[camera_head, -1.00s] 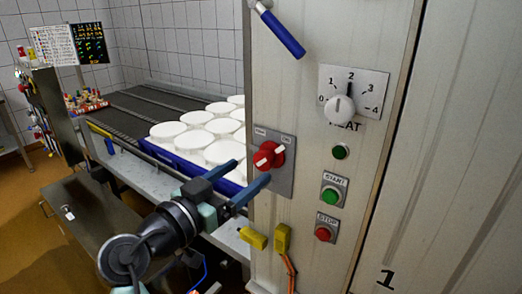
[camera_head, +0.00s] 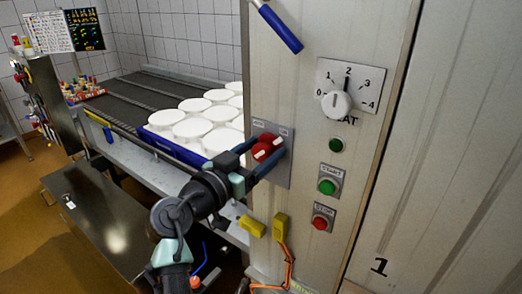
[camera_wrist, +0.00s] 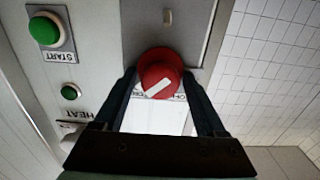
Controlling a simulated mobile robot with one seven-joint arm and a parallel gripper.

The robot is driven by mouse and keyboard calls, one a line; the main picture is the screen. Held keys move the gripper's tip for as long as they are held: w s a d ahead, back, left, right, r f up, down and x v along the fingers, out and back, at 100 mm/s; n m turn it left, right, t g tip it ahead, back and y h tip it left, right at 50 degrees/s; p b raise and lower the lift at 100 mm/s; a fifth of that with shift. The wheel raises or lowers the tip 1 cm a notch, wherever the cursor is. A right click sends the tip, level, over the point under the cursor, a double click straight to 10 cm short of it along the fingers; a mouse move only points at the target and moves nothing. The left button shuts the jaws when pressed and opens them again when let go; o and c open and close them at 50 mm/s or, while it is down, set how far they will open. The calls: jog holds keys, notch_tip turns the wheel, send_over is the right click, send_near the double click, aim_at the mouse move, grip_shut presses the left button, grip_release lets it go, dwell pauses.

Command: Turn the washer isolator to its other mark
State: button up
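The washer isolator is a red round knob (camera_head: 263,151) with a white bar, on a grey plate (camera_head: 284,176) on the cabinet front. In the head view its bar slants toward the upper right, on the side of the right-hand label, which reads ON in the earlier frame. My gripper (camera_head: 266,149) is open, with one finger on either side of the knob. In the wrist view the red knob (camera_wrist: 161,70) sits between the fingertips (camera_wrist: 160,76), with little gap. I cannot tell whether they touch it. The fingers partly hide the plate.
A blue handle (camera_head: 281,28) hangs above. A blue tray (camera_head: 177,150) of white moulds stands left behind my arm. Yellow connectors (camera_head: 280,226) sit below.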

jog(key=c, duration=0.3)
jog(key=n, duration=0.3)
jog(key=shift+n+b, duration=0.35)
jog(key=shift+n, duration=0.05)
jog(key=n, duration=0.4)
jog(key=shift+n+p, duration=0.3)
jog(key=shift+p, duration=0.05)
jog(key=n+p, duration=0.1)
jog(key=n, duration=0.3)
jog(key=shift+w+a+p, duration=0.1)
jog(key=shift+p, duration=0.25)
jog(key=shift+f+n+p, duration=0.2)
jog(key=shift+n+p, duration=1.1)
jog(key=shift+n, duration=1.5)
